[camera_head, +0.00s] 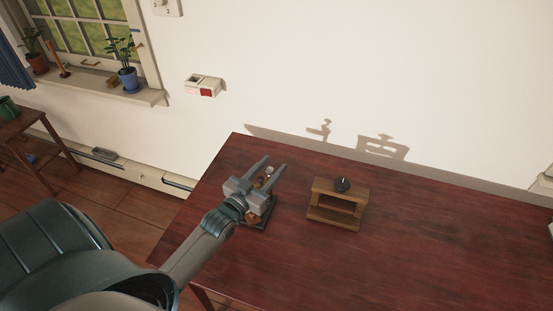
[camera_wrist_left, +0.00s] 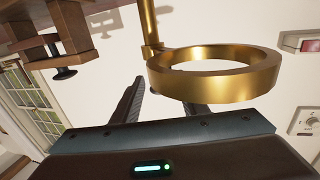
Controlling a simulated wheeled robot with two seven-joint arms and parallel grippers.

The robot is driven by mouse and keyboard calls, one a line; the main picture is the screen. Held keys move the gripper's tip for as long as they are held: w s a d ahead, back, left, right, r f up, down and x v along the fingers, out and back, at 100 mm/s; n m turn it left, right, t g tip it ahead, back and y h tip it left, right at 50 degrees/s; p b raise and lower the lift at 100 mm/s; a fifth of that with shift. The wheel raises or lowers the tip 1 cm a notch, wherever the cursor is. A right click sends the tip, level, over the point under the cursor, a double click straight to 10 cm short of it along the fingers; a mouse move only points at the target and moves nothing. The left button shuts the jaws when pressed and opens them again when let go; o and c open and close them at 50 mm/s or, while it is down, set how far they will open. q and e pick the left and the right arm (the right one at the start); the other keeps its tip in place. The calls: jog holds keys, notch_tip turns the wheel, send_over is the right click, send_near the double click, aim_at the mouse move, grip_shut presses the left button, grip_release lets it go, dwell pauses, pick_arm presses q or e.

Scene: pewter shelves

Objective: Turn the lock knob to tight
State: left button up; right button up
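A small wooden stand (camera_head: 322,187) is on the table, with a black knob (camera_head: 342,184) on top. The wrist view, which is upside down, shows this knob (camera_wrist_left: 65,73) at upper left. No marking on it can be read, so I cannot tell its setting or whether it is the lock knob. My left gripper (camera_head: 273,164) is to the left of the wooden stand, apart from it, fingers spread and empty. A brass ring on a post (camera_wrist_left: 215,87) is close to these fingers (camera_wrist_left: 165,98); contact cannot be told. My arm hides most of that fixture. My right gripper is out of view.
The dark red table (camera_head: 400,240) is clear to the right of the stand. A dark base (camera_head: 263,222) shows under my left gripper. The wall (camera_head: 350,80) is behind the table, carrying a box with a red switch (camera_head: 207,92). Potted plants (camera_head: 128,78) stand on the windowsill.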

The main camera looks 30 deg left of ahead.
aim_at(272, 167)
pick_arm(q)
jog(key=shift+w, duration=1.55)
jog(key=shift+c, duration=0.4)
grip_shut()
